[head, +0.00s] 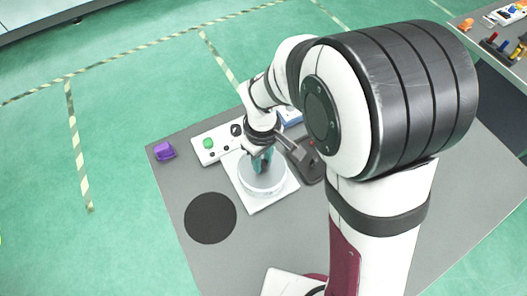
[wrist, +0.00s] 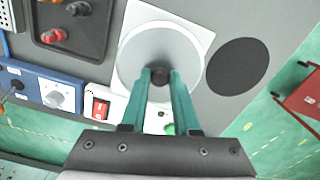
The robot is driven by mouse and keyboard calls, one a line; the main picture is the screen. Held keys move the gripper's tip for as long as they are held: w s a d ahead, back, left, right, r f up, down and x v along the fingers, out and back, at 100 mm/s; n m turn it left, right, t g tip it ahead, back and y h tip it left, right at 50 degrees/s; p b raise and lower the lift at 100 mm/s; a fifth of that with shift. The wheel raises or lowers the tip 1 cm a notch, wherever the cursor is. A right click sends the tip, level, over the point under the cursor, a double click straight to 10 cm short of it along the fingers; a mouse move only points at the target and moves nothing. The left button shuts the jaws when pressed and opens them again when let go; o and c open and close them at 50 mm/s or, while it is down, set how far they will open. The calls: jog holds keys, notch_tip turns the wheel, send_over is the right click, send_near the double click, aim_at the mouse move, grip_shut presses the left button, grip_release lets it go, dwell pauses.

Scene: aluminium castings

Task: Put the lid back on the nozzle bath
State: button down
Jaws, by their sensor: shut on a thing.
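The lid (wrist: 140,60) is a pale grey disc with a dark knob (wrist: 160,75) at its middle. My gripper (wrist: 161,80) has its teal fingers shut on this knob. In the head view my gripper (head: 262,163) points down over the round white nozzle bath (head: 264,192), which stands on a white square plate (head: 283,198). The lid lies over the bath's round top in the wrist view and hides its inside. I cannot tell whether the lid rests on the rim or hangs just above it.
A black round mat (head: 210,217) lies empty beside the bath. The table's front left is clear.

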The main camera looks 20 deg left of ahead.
jog(key=shift+c, duration=0.5)
grip_release()
jog(key=shift+r, duration=0.1)
jog(key=shift+r, duration=3.45)
grip_shut()
